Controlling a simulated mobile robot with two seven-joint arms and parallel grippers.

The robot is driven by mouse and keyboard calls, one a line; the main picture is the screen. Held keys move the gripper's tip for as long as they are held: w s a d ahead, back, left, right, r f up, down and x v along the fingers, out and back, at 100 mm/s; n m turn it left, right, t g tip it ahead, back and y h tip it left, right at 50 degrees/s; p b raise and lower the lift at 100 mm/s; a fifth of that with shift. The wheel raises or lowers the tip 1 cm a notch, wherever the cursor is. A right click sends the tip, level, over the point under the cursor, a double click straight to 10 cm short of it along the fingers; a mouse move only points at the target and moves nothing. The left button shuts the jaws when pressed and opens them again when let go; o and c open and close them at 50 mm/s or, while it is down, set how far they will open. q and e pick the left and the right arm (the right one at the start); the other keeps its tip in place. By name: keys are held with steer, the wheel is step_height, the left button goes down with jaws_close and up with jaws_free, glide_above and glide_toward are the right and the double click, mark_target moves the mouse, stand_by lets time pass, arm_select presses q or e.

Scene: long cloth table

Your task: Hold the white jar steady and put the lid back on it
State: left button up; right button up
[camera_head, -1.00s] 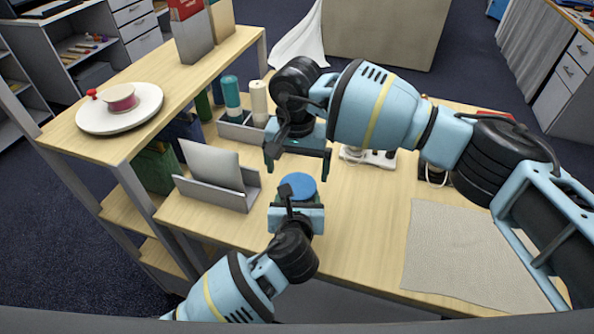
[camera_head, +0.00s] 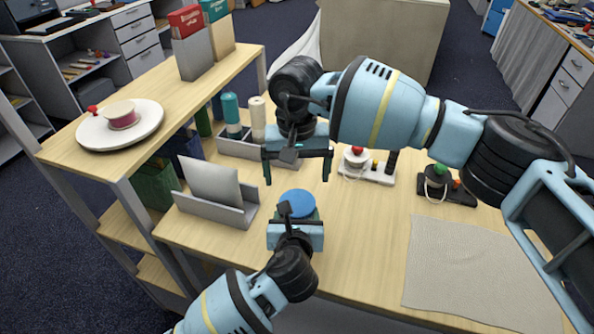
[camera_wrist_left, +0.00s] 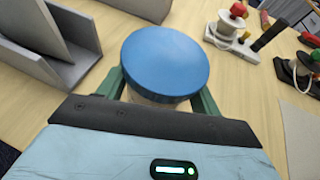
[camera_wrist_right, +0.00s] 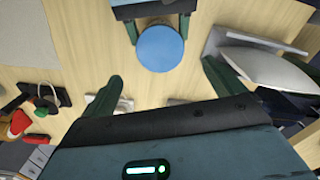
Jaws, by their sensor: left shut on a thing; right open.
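The blue lid (camera_head: 297,203) lies flat on top of the white jar, also in the left wrist view (camera_wrist_left: 165,60). Most of the jar is hidden; a pale strip of its body (camera_wrist_left: 155,98) shows under the lid. My left gripper (camera_head: 297,216) is shut around the jar below the lid, its green fingers on either side. My right gripper (camera_head: 297,176) is open and empty, above and beyond the jar and apart from the lid. In the right wrist view the lid (camera_wrist_right: 160,48) shows beyond the spread fingers.
A grey holder with an upright panel (camera_head: 217,195) stands left of the jar. A white stand with a red knob (camera_head: 366,172) and a black one (camera_head: 446,188) stand to the right. A grey cloth (camera_head: 480,265) lies at the front right. A wooden shelf (camera_head: 180,90) borders the left.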

mark_target(297, 202)
steer(key=shift+f, duration=3.95)
steer(key=c, duration=1)
steer(key=shift+m, duration=1.8)
steer(key=o, duration=1.1)
